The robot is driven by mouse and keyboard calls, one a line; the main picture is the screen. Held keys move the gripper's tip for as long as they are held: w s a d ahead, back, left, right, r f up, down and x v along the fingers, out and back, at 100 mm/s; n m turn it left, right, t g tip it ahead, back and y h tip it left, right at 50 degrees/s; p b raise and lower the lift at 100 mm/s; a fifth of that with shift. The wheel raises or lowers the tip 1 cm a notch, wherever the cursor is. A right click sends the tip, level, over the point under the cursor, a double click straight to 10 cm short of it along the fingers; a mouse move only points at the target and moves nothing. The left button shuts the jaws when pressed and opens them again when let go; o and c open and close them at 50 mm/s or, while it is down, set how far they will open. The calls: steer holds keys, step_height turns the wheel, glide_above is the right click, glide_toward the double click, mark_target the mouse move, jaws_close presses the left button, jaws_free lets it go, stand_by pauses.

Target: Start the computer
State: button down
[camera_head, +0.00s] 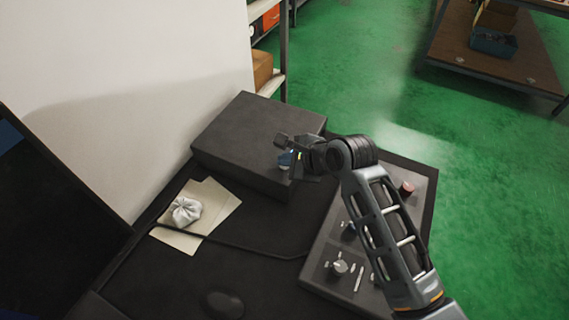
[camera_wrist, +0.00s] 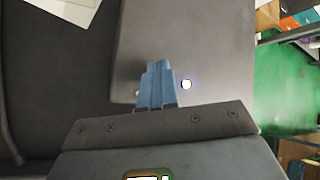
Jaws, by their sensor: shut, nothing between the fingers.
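The computer is a dark grey box (camera_head: 235,135) at the back of the desk, and its grey surface (camera_wrist: 210,40) fills the middle of the wrist view. A small round white button with a blue rim (camera_wrist: 186,85) shows on it, just right of my fingertips. A smaller pale dot (camera_wrist: 137,93) lies left of the fingers. My gripper (camera_head: 286,158) is at the box's right front side; its blue fingers (camera_wrist: 158,68) are shut and empty. I cannot tell whether the fingertips touch the box. The button is not clear in the head view.
A dark monitor (camera_head: 50,225) stands at the left, with a little blue at its edge. Papers (camera_head: 226,205) with a crumpled white bundle (camera_head: 185,211), a cable and a mouse (camera_head: 223,304) lie on the desk. A grey parts tray (camera_head: 318,262) is under my arm.

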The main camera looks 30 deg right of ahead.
mark_target(287, 169)
steer(key=shift+r, duration=0.1)
stand_by(0.3)
steer(key=shift+r+p, duration=0.65)
steer(key=shift+p, duration=0.45)
step_height(287, 169, up, 3)
steer(key=p, duration=0.3)
steer(key=shift+f, duration=0.1)
steer(key=shift+r, duration=1.1)
